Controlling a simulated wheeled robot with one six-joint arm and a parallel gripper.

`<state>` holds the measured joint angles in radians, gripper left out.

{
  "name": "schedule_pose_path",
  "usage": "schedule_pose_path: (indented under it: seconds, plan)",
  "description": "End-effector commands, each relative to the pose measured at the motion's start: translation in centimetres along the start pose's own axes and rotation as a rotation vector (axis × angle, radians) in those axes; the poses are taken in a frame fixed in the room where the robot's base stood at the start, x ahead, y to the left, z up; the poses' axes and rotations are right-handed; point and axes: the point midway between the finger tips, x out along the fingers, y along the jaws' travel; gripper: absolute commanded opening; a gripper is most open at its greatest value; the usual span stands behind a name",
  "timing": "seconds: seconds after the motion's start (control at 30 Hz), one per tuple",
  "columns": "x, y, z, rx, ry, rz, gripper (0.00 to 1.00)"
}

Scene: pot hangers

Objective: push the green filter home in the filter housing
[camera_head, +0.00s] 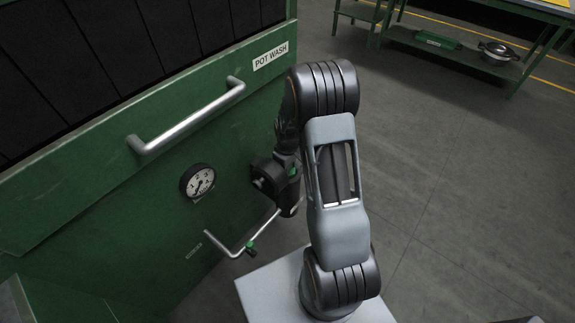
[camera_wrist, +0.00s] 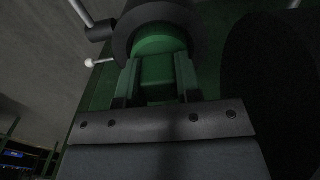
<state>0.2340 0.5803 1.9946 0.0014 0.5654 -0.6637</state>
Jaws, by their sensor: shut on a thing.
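The green filter (camera_wrist: 158,45) shows in the wrist view with its round end inside the mouth of the dark, round filter housing (camera_wrist: 122,38). A green block on the filter's near side lies between the two fingers of my gripper (camera_wrist: 158,68), which is shut on it. The filter looks lined up with the housing; its depth inside is hidden by the housing rim.
A green pot-wash machine (camera_head: 120,215) stands at the left with a metal bar handle (camera_head: 190,120), a round gauge (camera_head: 198,181) and a bent pipe with a green grip (camera_head: 250,247). A white-knobbed lever (camera_wrist: 90,63) sits beside the housing.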

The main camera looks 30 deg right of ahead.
Motion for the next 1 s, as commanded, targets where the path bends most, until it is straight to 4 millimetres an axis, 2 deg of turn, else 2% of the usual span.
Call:
schedule_pose_path:
  seconds: [0.3,0.33,0.63,0.87,1.0]
  plan:
    - [0.9,0.0,0.0,0.0,0.0,0.0,0.0]
    - [0.8,0.0,0.0,0.0,0.0,0.0,0.34]
    - [0.8,0.0,0.0,0.0,0.0,0.0,0.61]
    - [0.7,0.0,0.0,0.0,0.0,0.0,0.61]
    - [-0.4,0.0,0.0,0.0,0.001,0.0,0.61]
